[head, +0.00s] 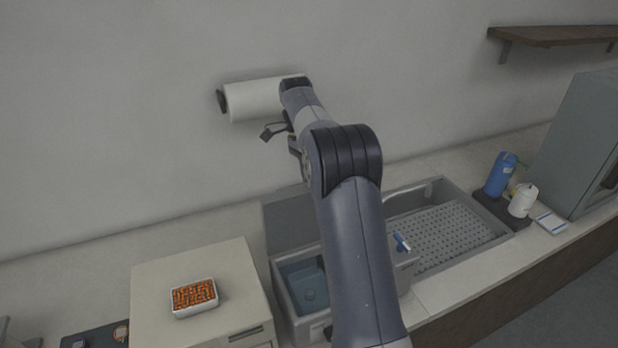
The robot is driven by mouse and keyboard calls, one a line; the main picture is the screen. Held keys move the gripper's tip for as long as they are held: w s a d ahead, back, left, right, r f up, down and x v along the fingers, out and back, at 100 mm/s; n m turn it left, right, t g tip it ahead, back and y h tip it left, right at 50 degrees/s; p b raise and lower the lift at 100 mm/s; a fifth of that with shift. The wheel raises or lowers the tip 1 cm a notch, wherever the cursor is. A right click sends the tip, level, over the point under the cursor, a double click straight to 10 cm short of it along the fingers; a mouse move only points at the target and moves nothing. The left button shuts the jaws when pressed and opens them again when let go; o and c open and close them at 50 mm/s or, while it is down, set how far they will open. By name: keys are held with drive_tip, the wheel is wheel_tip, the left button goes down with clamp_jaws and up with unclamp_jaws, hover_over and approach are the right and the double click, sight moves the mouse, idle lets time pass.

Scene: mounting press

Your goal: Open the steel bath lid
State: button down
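The steel bath (277,290) is set in the counter, left of my arm. Its blue-grey inside shows, with a small round fitting at the bottom. A flat grey panel, which looks like its lid (287,222), stands upright along the back edge of the bath, so the bath looks uncovered. My arm hides the right part of the bath and panel. My gripper (279,141) is high above and behind the bath, near the wall, apart from the panel. Its two dark fingers look spread with nothing between them.
A paper roll (255,100) on the wall is close to my gripper. A cream cabinet (160,275) with a dish of orange pieces (194,296) stands left of the bath. A perforated drain tray (450,238), a blue bottle (499,176) and a white bottle (522,202) are to the right.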

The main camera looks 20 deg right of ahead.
drive_tip(key=shift+s+f, duration=0.1)
drive_tip(key=shift+f, duration=0.35)
drive_tip(key=c, duration=1.6)
unclamp_jaws()
drive_tip(key=shift+o, duration=0.7)
drive_tip(key=shift+r, duration=0.2)
drive_tip(key=shift+r, duration=0.1)
